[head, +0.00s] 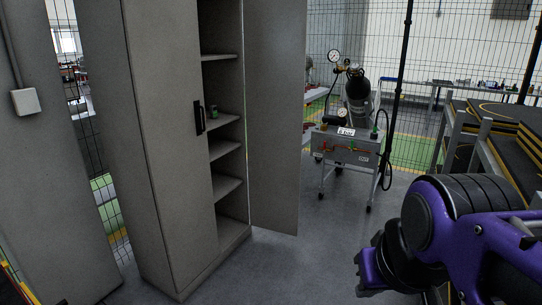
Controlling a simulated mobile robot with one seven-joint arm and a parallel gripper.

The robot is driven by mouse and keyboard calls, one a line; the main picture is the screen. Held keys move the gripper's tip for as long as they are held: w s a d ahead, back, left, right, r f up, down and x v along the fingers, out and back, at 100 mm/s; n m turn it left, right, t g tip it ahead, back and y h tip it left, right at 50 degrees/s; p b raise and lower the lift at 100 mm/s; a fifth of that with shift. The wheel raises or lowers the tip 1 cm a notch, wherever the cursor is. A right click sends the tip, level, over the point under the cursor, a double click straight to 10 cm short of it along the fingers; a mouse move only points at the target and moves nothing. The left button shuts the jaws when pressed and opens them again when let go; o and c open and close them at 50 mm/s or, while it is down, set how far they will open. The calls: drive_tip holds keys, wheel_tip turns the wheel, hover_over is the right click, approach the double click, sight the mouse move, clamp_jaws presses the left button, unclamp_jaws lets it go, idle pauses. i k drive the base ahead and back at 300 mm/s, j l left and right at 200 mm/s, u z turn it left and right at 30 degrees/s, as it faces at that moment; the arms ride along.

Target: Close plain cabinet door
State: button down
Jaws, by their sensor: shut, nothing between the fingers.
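A tall grey cabinet (145,130) stands left of centre. Its left door (172,125) is shut and carries a black handle (199,118). Its right door (272,120) stands wide open, swung out to the right. The face of this open door that I see is plain, with no handle showing. My purple and black arm fills the lower right, apart from the open door. I cannot make out my gripper's fingers.
A wheeled grey cart (347,150) with a dark cylinder (358,88) and gauges stands behind the open door. Black and yellow steps (490,135) are at the right. Grey floor (315,235) is clear between the door and my arm.

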sight(276, 37)
drive_tip(key=i+u, duration=0.1)
drive_tip(key=i, duration=1.1)
drive_tip(key=i+z, duration=0.15)
drive_tip(key=i, duration=0.4)
drive_tip(key=i+j+z, duration=0.15)
drive_tip(key=i, duration=0.4)
